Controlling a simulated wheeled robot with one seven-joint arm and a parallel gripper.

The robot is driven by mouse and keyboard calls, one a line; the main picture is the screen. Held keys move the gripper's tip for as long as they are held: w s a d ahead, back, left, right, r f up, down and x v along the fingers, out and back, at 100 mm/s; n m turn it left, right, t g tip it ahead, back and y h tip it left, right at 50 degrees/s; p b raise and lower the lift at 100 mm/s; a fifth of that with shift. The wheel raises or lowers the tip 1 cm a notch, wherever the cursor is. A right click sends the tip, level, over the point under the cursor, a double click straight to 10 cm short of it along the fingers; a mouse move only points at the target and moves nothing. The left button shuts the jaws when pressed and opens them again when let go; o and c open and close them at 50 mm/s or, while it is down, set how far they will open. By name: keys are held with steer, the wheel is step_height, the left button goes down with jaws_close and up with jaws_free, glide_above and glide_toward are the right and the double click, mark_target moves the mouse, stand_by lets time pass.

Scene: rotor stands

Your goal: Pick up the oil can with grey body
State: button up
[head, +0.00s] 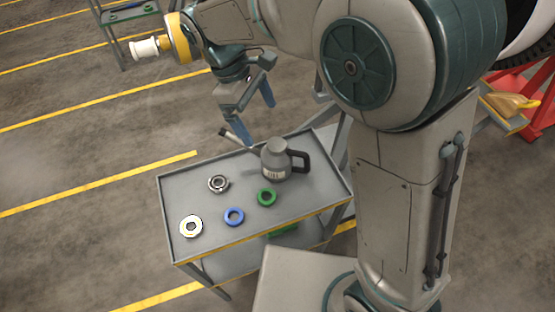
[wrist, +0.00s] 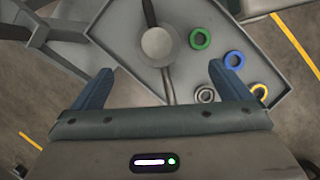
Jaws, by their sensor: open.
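The oil can with grey body (head: 276,162) stands upright on the cart's tray, near its back edge. It has a dark handle on the right and a spout pointing up to the left. In the wrist view I see the oil can (wrist: 158,46) from above, ahead of my fingers and between their lines. My gripper (head: 259,116) is open and empty, above and slightly left of the can, apart from it. Its two blue fingers also show in the wrist view (wrist: 160,80).
The grey tray (head: 187,192) also holds a green ring (head: 267,197), a blue ring (head: 234,216), a dark metal bearing (head: 218,183) and a white-and-yellow ring (head: 191,227). A raised rim edges the tray. A red stand (head: 537,100) is at the far right.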

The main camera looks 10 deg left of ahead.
mark_target(277, 143)
steer(key=x, duration=0.4)
steer(key=b+x, duration=0.1)
steer(key=x, duration=0.4)
steer(key=shift+w+a+f, duration=0.1)
steer(key=shift+a, duration=0.15)
steer(key=x, duration=0.5)
steer(key=shift+w+a+b, duration=0.1)
steer(key=shift+w+b, duration=0.15)
steer(key=shift+b, duration=0.05)
steer(key=c, duration=1.3)
step_height(277, 143, up, 5)
steer(key=shift+w+f+p, duration=0.1)
steer(key=shift+f+p, duration=0.15)
steer(key=shift+p, duration=0.1)
steer(key=s+d+r, duration=0.4)
steer(key=s+d, duration=0.1)
steer(key=s+d+r, duration=0.2)
steer(key=s+d, duration=0.1)
steer(key=shift+s+d+r, duration=0.15)
steer(key=shift+r, duration=0.1)
